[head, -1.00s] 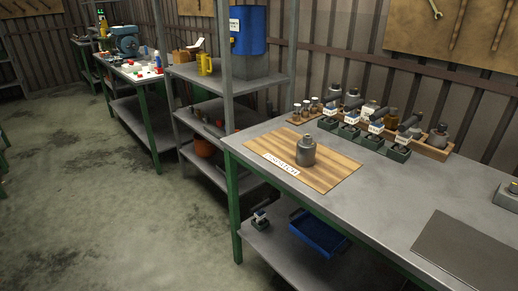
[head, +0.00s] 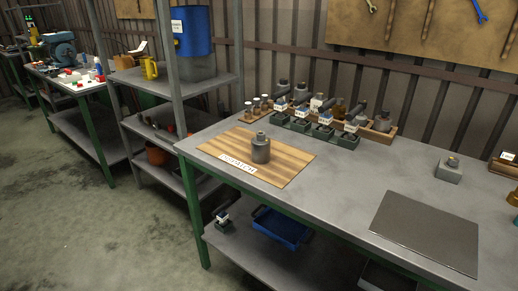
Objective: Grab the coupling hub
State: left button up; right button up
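I cannot tell for certain which thing is the coupling hub. A grey metal block with a round knob on top (head: 449,170) stands on the workbench (head: 345,195) at the right. A grey bottle-shaped piece (head: 261,149) stands upright on a striped wooden board (head: 290,155) with a white label reading "DISPATCH". Neither of my grippers is in view.
Green bins (head: 322,132) with small parts and a wooden rack (head: 380,135) of bottles line the bench's back. A dark flat mat (head: 425,232) lies at front right. A blue tray (head: 282,228) sits on the lower shelf. The bench middle is clear.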

aim_at(261, 151)
jog(key=i+j, duration=0.2)
jog(key=i+j+z, duration=0.1)
jog(key=j, duration=0.3)
jog(key=i+j, duration=0.3)
jog(key=i+j+z, duration=0.1)
jog(key=j, duration=0.25)
jog(key=i, duration=0.05)
